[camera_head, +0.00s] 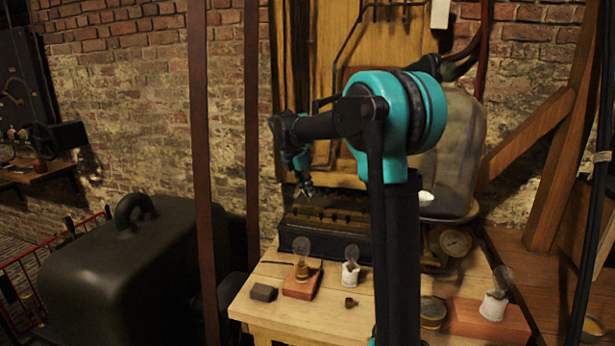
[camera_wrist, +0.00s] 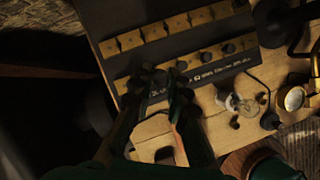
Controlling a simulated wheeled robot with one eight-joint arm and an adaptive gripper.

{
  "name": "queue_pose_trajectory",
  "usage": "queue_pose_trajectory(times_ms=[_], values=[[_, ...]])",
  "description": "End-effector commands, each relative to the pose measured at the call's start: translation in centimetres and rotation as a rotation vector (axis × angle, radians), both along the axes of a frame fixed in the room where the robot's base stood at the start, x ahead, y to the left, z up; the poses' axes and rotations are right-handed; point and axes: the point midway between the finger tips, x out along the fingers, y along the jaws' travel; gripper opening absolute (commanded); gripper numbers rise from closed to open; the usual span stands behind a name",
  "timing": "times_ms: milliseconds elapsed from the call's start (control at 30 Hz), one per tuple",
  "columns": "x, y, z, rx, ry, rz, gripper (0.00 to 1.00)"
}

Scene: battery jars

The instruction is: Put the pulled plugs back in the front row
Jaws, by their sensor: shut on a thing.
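The dark battery box (camera_head: 325,241) stands on the wooden table in the head view. In the wrist view its top (camera_wrist: 165,50) has a back row of pale square blocks and a front row with several dark round plugs (camera_wrist: 205,55). My gripper (camera_head: 305,187) is above the left part of the box. In the wrist view my gripper (camera_wrist: 168,86) is at the left part of the front row, shut on a small dark thing, probably a plug, mostly hidden by the fingers. I cannot tell whether it touches the box. A small dark plug-like piece (camera_head: 351,302) stands on the table in front.
A bulb on a wooden base (camera_head: 300,288), a bulb in a white holder (camera_head: 350,274) and a dark block (camera_head: 264,292) stand before the box. A glass bell jar (camera_head: 460,150) and a gauge (camera_head: 456,242) are at the right. Two dark vertical straps cross the head view's left.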

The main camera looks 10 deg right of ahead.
Motion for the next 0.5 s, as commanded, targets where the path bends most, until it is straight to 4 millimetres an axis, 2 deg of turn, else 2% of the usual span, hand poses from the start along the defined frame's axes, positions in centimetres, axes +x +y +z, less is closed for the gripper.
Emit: queue_pose_trajectory(times_ms=[500], values=[[-0.3,0.0,-3.8,-0.002,-0.001,0.019,0.0]])
